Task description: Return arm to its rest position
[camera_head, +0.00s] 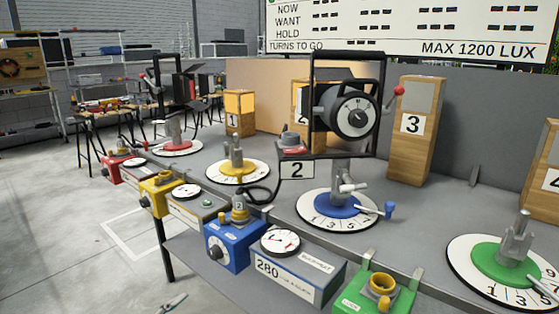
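No thing is seen held.
A long grey bench (400,215) fills the right. It carries dials with a blue disc (337,206), a yellow disc (238,169) and a green disc (505,262). A black-framed lamp (351,113) stands over the blue dial. A blue box (235,245) sits at the front edge. Open floor lies left.

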